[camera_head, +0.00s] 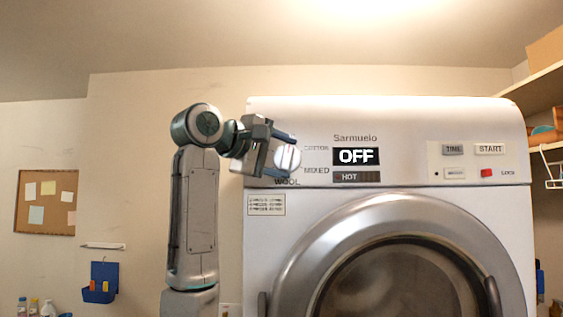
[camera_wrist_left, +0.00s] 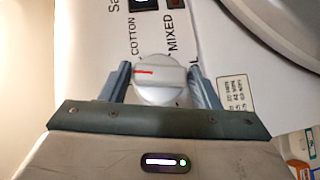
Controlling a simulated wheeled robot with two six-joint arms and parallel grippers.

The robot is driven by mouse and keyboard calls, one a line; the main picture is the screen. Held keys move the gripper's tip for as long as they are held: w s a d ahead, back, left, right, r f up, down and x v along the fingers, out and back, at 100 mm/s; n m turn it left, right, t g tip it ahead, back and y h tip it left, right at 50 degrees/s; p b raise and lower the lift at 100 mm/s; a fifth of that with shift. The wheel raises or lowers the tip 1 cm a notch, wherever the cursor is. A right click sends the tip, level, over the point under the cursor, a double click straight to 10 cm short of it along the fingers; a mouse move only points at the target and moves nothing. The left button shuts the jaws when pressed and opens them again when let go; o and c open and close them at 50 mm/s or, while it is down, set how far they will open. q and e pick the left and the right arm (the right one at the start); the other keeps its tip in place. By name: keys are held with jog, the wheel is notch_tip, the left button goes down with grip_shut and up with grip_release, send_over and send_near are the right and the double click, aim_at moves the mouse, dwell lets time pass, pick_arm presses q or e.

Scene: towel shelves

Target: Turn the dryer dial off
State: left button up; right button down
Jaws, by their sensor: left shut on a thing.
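The dryer (camera_head: 420,120) is a white machine with a control panel across its top and a round glass door below. The dial (camera_head: 287,158) is a white round knob at the panel's left, among the labels COTTON, MIXED and WOOL. In the left wrist view the dial (camera_wrist_left: 160,80) shows a red mark pointing toward COTTON. The black display (camera_head: 356,156) reads OFF, with HOT on a strip below. My left gripper (camera_head: 284,156) is shut on the dial, one finger on each side. My right gripper is not in view.
A TIME button (camera_head: 453,149), a START button (camera_head: 490,149) and a red button (camera_head: 487,173) are at the panel's right. Wooden shelves (camera_head: 545,90) stand at the far right. A corkboard (camera_head: 46,201) and a blue wall holder (camera_head: 100,282) hang on the left wall.

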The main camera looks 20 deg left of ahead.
pick_arm(q)
jog(key=shift+f+n+t+h+b, duration=0.4)
jog(key=shift+n+b, duration=0.1)
jog(key=shift+b, duration=0.5)
jog(key=shift+r+n+t+b, duration=0.2)
jog(key=shift+n+t+b, duration=0.1)
jog(key=shift+b, duration=0.1)
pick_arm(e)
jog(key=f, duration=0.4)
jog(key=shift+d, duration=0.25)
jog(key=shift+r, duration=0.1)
pick_arm(q)
jog(key=o, duration=0.9)
jog(key=shift+s+a, duration=0.1)
